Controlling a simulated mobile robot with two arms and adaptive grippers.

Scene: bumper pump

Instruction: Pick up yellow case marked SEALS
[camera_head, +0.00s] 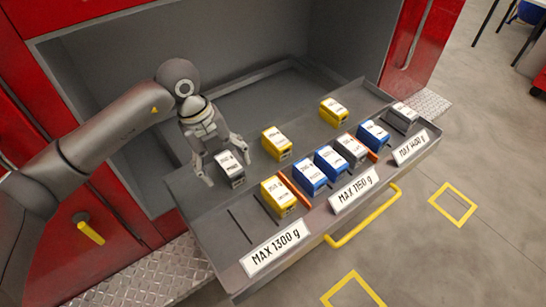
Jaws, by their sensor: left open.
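Three yellow cases with white labels are in the pull-out tray: one at the front left (278,197), one behind it (277,145), and one farther back to the right (334,112). Their label print is too small to read, so I cannot tell which says SEALS. My left gripper (226,170) points down at the tray's left side, left of the yellow cases. It is open, with its fingers around or just above a grey case (232,170); I cannot tell if they touch it. My right gripper is not in view.
The tray (215,245) has orange dividers and plates reading MAX 1300 g (276,254), MAX 1150 g (354,191) and MAX 1400 g (411,148). Several blue and grey cases fill the front row's middle and right. A yellow handle (364,219) juts out in front.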

